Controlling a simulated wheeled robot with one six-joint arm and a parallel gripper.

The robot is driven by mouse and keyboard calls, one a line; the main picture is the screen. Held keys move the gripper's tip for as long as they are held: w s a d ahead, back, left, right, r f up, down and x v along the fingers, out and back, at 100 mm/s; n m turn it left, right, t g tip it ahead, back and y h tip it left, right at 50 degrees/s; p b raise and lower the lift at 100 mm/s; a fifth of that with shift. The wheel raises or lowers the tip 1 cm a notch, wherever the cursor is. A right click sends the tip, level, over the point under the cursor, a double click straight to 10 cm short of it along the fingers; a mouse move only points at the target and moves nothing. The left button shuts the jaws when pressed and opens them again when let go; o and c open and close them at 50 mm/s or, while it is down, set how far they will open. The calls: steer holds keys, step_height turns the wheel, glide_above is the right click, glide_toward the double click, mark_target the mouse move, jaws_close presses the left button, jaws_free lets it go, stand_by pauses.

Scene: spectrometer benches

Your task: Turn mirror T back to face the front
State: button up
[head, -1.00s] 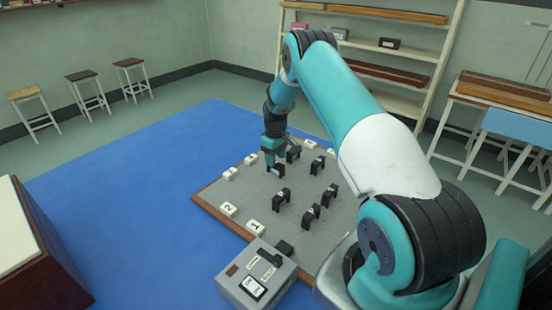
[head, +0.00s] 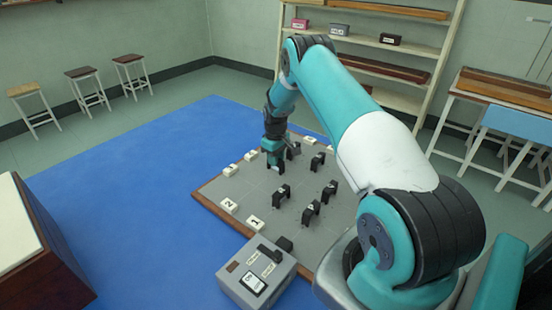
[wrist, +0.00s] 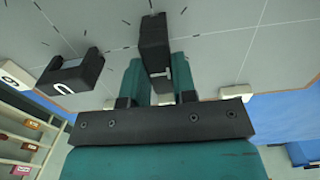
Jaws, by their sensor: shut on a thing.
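My gripper (head: 274,163) reaches down to the far left part of the grey board (head: 237,190). In the wrist view its two teal fingers (wrist: 158,82) are shut on a black mirror mount (wrist: 154,42), which stands upright between them. No letter on this mount is readable, so I cannot tell from a mark that it is mirror T. In the head view the fingers mostly hide it. Another black mount (wrist: 72,72) stands apart at the left in the wrist view.
A grey control box (head: 256,278) stands at the front. Blue floor (head: 130,190) at the left is clear.

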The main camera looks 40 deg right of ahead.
steer(key=m+b, duration=0.2)
steer(key=shift+f+m+b, duration=0.15)
steer(key=shift+m+b, duration=0.15)
steer(key=shift+m, duration=0.1)
steer(key=m+b, duration=0.3)
steer(key=m, duration=0.2)
steer(key=m+b, duration=0.1)
steer(key=m, duration=0.4)
steer(key=shift+b, duration=0.3)
steer(key=m, duration=0.2)
steer(key=m+b, duration=0.1)
steer(key=m, duration=0.1)
steer(key=shift+r+m, duration=0.2)
steer(key=shift+m, duration=0.2)
steer(key=o, duration=0.9)
